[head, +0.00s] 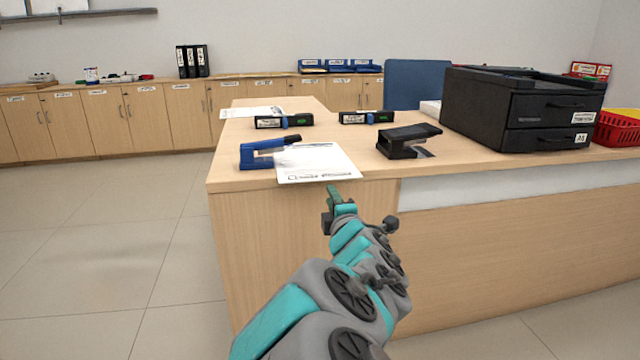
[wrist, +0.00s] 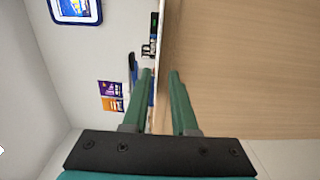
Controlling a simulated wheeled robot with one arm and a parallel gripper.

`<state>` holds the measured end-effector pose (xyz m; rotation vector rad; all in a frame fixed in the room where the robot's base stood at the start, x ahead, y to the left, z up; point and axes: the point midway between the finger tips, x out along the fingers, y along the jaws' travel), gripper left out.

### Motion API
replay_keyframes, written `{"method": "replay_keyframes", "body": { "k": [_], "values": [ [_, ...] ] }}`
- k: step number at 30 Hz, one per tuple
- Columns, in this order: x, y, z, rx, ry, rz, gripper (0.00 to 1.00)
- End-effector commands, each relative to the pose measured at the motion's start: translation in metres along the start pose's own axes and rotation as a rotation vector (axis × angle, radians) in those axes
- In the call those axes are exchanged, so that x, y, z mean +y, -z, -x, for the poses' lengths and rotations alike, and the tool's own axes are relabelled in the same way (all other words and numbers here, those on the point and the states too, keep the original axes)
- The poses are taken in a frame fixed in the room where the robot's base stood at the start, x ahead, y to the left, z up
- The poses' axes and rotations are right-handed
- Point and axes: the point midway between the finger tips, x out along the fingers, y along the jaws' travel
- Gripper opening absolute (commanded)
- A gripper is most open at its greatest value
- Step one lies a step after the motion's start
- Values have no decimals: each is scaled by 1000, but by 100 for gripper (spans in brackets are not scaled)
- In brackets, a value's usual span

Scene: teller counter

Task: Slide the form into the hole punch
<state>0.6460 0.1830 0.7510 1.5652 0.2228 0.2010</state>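The form (head: 316,160) is a white printed sheet lying flat on the counter, its near edge at or slightly over the counter's front edge. A blue punch-like device with a dark lever (head: 258,155) stands at its left, close to or touching it. A similar black device (head: 408,142) stands to the right, apart from the form. Which one is the hole punch I cannot tell for sure. My gripper (head: 332,192) is just in front of the form's near edge. In the wrist view my gripper (wrist: 160,72) has its green fingers apart, one either side of the counter-top line, with nothing visibly clamped.
The wooden counter (head: 480,165) also holds two small dark boxes (head: 284,121) (head: 366,117), another paper (head: 250,111), a black drawer unit (head: 522,108) and a red basket (head: 617,128). Cabinets (head: 65,122) line the back wall. The floor (head: 100,240) at left is clear.

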Motion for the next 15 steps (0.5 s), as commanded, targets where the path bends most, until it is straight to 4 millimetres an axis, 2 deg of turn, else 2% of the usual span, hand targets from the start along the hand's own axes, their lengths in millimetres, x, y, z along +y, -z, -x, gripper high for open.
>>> {"method": "replay_keyframes", "body": {
  "k": [7, 15],
  "values": [
    [4, 4, -14, 13, -13, 8, 26],
    [5, 4, -49, 13, -13, 6, 26]
  ]
}}
